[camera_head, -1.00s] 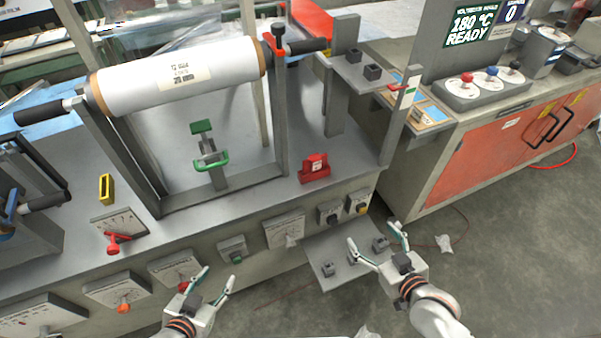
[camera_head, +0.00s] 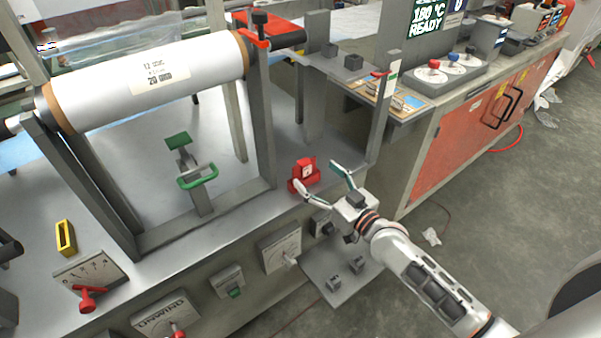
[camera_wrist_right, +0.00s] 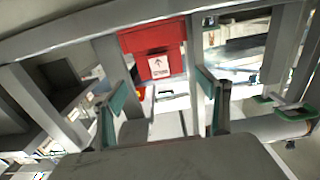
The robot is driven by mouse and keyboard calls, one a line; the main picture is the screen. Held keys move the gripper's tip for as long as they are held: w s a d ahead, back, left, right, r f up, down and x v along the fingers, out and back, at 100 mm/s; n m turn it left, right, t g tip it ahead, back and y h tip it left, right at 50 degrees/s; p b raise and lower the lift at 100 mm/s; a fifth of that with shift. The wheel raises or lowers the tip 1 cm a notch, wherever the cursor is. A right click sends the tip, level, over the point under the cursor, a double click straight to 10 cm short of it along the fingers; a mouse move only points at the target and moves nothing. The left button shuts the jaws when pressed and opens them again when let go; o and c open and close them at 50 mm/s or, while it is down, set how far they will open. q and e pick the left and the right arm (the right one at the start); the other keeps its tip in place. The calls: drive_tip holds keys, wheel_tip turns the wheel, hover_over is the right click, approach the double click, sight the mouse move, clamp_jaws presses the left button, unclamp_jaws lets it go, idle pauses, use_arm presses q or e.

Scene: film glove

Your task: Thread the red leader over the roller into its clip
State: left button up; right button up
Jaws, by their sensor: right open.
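A small red block with a white label (camera_head: 305,171), which may be the red leader, stands on the machine's grey deck near its front edge. My right gripper (camera_head: 319,175) is open close in front of it. In the right wrist view the red block (camera_wrist_right: 158,48) shows ahead, between the spread fingers (camera_wrist_right: 160,88), with nothing gripped. A white roll (camera_head: 155,80) hangs in the grey frame at upper left. A green clamp-like piece (camera_head: 197,177), perhaps the clip, stands on the deck inside the frame. My left gripper is out of view.
A grey upright post (camera_head: 380,118) rises just right of the red block. The frame's right upright (camera_head: 262,130) stands to its left. A small low shelf (camera_head: 335,278) with dark blocks lies below my right wrist. A red-handled gauge (camera_head: 90,280) is at lower left.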

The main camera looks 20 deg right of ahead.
sight(308, 168)
drive_tip(key=x, duration=0.6)
drive_tip(key=shift+b, duration=0.35)
drive_tip(key=c, duration=1.2)
